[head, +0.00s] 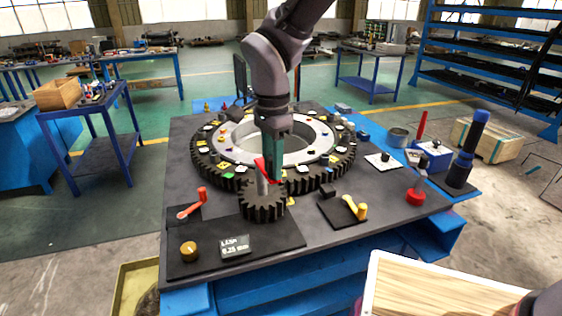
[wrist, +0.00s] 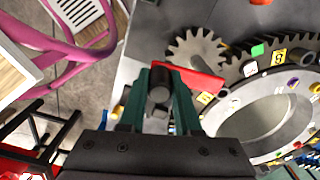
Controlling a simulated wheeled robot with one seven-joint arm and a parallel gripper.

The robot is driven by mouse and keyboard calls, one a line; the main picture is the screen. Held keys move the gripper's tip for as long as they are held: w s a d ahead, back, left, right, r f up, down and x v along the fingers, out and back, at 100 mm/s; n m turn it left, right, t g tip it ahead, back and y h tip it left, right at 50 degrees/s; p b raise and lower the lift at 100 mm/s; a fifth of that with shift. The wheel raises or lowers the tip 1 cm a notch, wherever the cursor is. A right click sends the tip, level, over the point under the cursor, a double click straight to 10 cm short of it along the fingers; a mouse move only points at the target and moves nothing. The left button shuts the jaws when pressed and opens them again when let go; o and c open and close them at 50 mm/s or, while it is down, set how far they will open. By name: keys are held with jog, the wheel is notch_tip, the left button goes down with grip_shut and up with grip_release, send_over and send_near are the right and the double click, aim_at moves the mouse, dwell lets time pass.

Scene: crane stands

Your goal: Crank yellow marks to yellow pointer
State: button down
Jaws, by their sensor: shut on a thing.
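A large dark toothed ring (head: 200,165) with a pale inner ring (head: 228,152) lies on the bench, with yellow, white, green and other small marks around its top. A small dark gear (head: 262,207) sits at its near edge. A red crank arm (head: 260,164) stands over this gear and shows in the wrist view (wrist: 195,82). A yellow mark (wrist: 278,58) and a green mark (wrist: 257,50) show on the ring. A small yellow piece (head: 291,202) lies beside the small gear; I cannot tell whether it is the pointer.
On the bench are a red lever (head: 190,209), a brass knob (head: 189,250), a display (head: 235,247) and a yellow lever (head: 356,207). A tall blue-topped post (head: 470,150) and red-based stick (head: 416,190) stand at right.

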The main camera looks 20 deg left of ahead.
jog(key=shift+s+a+m, duration=0.2)
jog(key=shift+s+m, duration=0.05)
jog(key=shift+m, duration=0.15)
jog(key=c, duration=0.6)
grip_release()
jog(key=shift+a, duration=0.1)
jog(key=shift+r, duration=0.1)
notch_tip(320, 180, up, 11)
jog(key=shift+f, duration=0.2)
